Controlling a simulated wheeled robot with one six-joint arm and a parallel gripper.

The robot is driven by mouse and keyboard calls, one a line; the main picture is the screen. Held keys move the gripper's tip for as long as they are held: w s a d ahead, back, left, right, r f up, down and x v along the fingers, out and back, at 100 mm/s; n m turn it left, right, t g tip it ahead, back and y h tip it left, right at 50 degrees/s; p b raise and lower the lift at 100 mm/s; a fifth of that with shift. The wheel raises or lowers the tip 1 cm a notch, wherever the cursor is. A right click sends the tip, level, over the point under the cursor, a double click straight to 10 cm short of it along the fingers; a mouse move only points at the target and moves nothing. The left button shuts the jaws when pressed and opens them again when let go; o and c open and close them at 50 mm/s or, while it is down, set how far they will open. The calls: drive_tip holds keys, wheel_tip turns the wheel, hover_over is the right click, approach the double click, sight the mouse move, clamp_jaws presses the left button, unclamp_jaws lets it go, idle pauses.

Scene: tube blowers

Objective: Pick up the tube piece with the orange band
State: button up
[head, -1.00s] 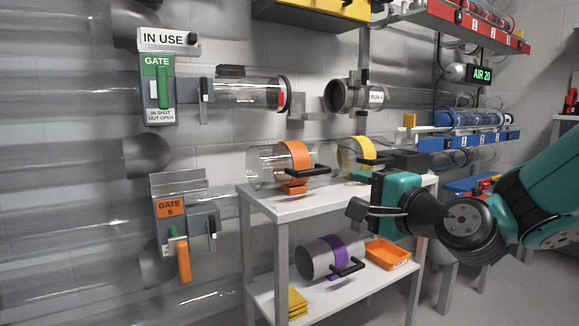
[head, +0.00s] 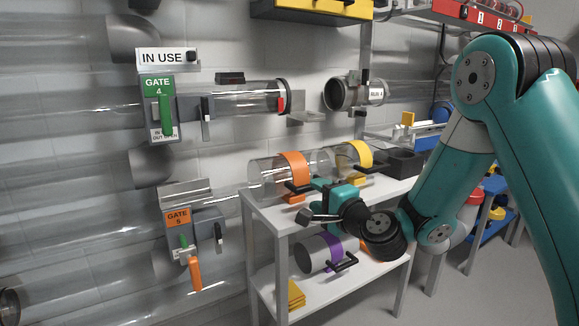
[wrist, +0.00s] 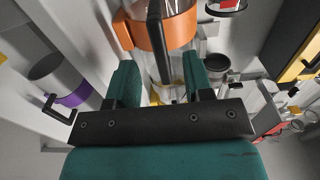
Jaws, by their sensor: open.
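The tube piece with the orange band (head: 293,165) is a clear cylinder lying on the white stand's top shelf, with a black handle on its front side. In the wrist view the orange band (wrist: 150,38) and upright black handle lie just beyond my fingertips. My gripper (head: 312,199) is in front of this tube piece, beside the handle. In the wrist view my gripper (wrist: 161,75) is open, its two teal fingers apart with nothing held.
A tube piece with a yellow band (head: 359,153) lies right behind on the same shelf, near a dark bin (head: 404,162). A purple-banded tube piece (head: 334,250) is on the lower shelf. Gate 5 (head: 180,215) is on the wall tubes to the left.

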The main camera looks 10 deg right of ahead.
sight(309, 188)
drive_tip(key=p+x, duration=0.2)
drive_tip(key=p, duration=0.1)
drive_tip(key=p+x, duration=0.1)
drive_tip(key=shift+w+a+r+p, duration=0.15)
drive_tip(key=shift+w+r+p, duration=0.15)
drive_tip(key=shift+r+p, duration=0.05)
drive_tip(key=shift+w+a+f+p, duration=0.2)
drive_tip(key=shift+w+p, duration=0.4)
drive_tip(key=shift+w+f, duration=0.1)
drive_tip(key=shift+f, duration=0.05)
clamp_jaws()
